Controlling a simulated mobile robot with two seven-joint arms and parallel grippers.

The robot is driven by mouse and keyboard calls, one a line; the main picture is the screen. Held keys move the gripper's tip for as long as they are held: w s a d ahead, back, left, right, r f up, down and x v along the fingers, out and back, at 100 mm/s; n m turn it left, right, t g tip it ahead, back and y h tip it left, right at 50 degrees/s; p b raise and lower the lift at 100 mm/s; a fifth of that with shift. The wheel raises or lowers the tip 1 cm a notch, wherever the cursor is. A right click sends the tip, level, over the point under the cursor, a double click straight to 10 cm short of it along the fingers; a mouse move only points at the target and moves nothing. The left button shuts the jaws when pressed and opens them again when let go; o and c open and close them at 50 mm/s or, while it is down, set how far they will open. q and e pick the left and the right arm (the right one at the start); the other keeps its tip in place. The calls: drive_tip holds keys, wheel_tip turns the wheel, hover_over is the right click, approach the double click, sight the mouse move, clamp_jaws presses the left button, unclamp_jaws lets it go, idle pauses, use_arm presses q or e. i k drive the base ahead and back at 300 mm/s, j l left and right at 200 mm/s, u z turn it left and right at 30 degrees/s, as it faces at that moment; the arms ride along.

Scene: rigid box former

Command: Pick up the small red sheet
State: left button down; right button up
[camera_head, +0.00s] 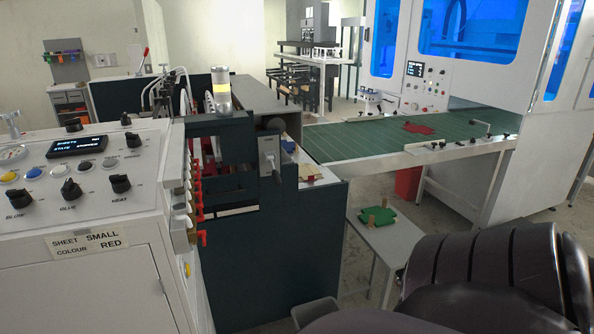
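A small red sheet (418,128), flat and roughly cross-shaped, lies on the green belt (350,143) of the machine at the right back. It appears to lie alone there. More red material (208,146) shows inside the dark machine at the centre, partly hidden by its frame; I cannot tell what it is. My dark arm parts fill the lower right. Neither of my grippers is in view.
A control panel (75,165) labelled small and red stands at the left. The dark machine (280,255) blocks the centre. A low grey table (392,243) holds green sheets (377,217) between wooden posts. A red bin (408,182) stands under the belt.

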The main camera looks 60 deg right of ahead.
sight(307, 173)
drive_tip(key=k+l+u, duration=0.1)
drive_tip(key=l, duration=0.3)
drive_tip(key=k+l, duration=0.15)
drive_tip(key=l, duration=0.3)
drive_tip(key=k+l+u, duration=0.15)
drive_tip(key=l, duration=0.25)
drive_tip(key=k+l, duration=0.15)
drive_tip(key=l, duration=0.25)
drive_tip(key=u, duration=0.05)
